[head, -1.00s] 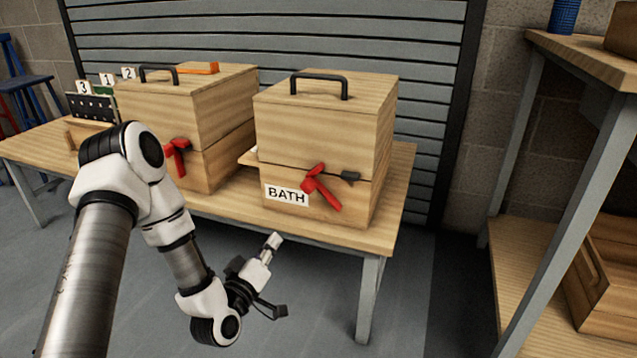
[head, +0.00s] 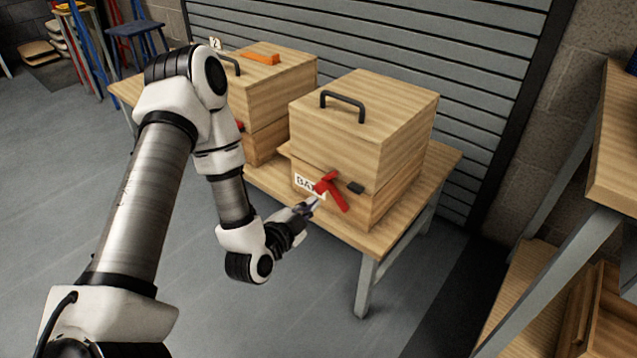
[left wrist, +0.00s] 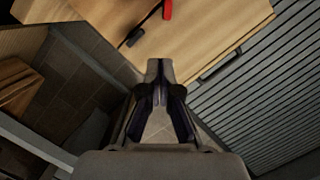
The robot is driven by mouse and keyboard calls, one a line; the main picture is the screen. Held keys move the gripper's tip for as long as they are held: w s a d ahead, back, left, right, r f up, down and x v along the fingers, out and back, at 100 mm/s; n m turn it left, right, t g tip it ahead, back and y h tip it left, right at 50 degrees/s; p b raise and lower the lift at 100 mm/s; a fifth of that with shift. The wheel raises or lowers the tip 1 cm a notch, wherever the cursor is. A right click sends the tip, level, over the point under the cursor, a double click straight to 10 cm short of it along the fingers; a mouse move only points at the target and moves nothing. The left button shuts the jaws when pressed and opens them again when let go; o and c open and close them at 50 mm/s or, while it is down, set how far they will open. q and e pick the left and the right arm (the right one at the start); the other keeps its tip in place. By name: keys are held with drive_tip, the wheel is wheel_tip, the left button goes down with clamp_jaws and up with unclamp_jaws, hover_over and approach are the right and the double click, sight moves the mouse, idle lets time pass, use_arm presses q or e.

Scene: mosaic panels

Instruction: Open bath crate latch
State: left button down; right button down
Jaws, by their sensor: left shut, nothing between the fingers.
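The wooden bath crate (head: 400,162) stands on the table, with its lid section down and a thin dark seam showing. Its red latch (head: 333,190) is on the front, tilted, beside a small dark catch (head: 355,188). The white BATH label (head: 304,184) is partly hidden behind the latch. My left gripper (head: 314,203) is shut and empty, just in front of the latch's lower left; I cannot tell if they touch. In the left wrist view the gripper tips (left wrist: 159,66) sit below the dark catch (left wrist: 133,38), and the red latch (left wrist: 167,9) is at the top edge.
A second wooden crate (head: 285,80) with an orange piece on top (head: 261,59) stands to the left on the same table (head: 400,225). A shelf unit (head: 612,190) stands at the right. A ribbed shutter (head: 440,50) is behind. The floor in front is clear.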

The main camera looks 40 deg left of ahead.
sight(319, 190)
use_arm(q)
drive_tip(key=w+a+f+b, duration=0.1)
drive_tip(key=w, duration=0.2)
drive_tip(key=w+a+f+b, duration=0.1)
drive_tip(key=w+f, duration=0.1)
drive_tip(key=w, duration=0.1)
drive_tip(key=w+a+f+b, duration=0.1)
drive_tip(key=w, duration=0.2)
drive_tip(key=shift+w+a+f, duration=0.2)
drive_tip(key=shift+w+f, duration=0.1)
drive_tip(key=shift+w, duration=0.1)
drive_tip(key=shift+a, duration=0.15)
drive_tip(key=shift+a+f, duration=0.3)
drive_tip(key=shift+a, duration=0.05)
drive_tip(key=shift+a+f, duration=0.3)
drive_tip(key=shift+f, duration=0.05)
